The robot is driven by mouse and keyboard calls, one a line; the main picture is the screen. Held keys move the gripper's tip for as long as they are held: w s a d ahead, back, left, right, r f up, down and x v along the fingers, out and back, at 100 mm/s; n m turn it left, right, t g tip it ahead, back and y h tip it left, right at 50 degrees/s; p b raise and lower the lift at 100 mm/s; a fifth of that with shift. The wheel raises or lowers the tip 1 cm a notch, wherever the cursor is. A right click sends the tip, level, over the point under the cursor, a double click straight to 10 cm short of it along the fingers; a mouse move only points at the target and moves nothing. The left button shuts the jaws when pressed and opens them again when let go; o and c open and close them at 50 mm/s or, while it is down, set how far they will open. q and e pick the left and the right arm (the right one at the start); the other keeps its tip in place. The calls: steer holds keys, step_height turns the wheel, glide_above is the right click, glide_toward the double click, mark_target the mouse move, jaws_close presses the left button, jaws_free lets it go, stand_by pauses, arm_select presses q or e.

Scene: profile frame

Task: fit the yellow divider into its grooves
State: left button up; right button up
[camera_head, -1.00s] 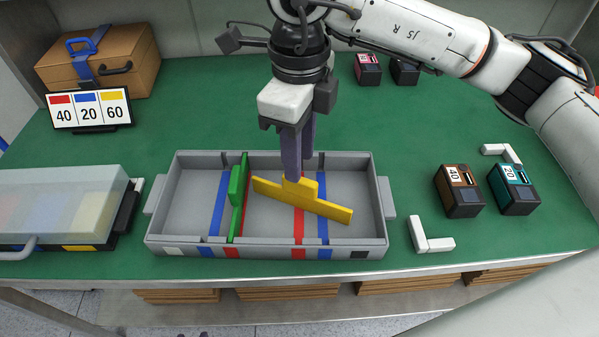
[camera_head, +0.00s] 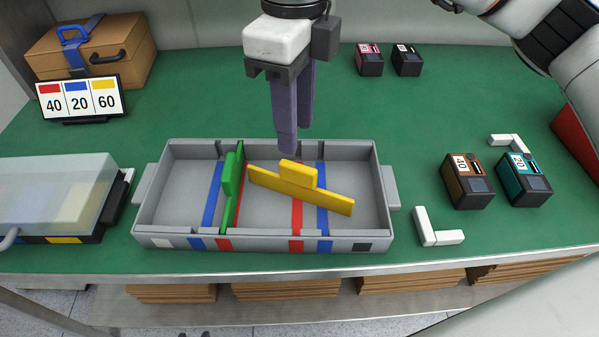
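The yellow divider (camera_head: 278,183) lies skewed inside the grey tray (camera_head: 178,243), its handle tab at the top. It runs diagonally from near the green divider (camera_head: 233,180) to the right, crossing the right red stripe (camera_head: 297,222) and blue stripe (camera_head: 322,220). It is not lined up with the wall grooves; whether its lower edge rests on the floor is hard to tell. My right gripper (camera_head: 296,140) hangs just above and behind the divider's tab, its purple fingers apart and empty. My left gripper is not in view.
The green divider stands upright across the tray's left part. A lidded clear case (camera_head: 60,190) is left of the tray. A sign (camera_head: 80,99) reads 40, 20, 60. Brown (camera_head: 466,180) and teal (camera_head: 523,180) boxes and a white corner bracket (camera_head: 437,230) are at right.

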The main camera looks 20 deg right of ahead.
mark_target(298, 166)
steer(key=f, duration=1)
steer(key=shift+w+d+f, duration=0.15)
steer(key=shift+w+d, duration=0.05)
jaws_close()
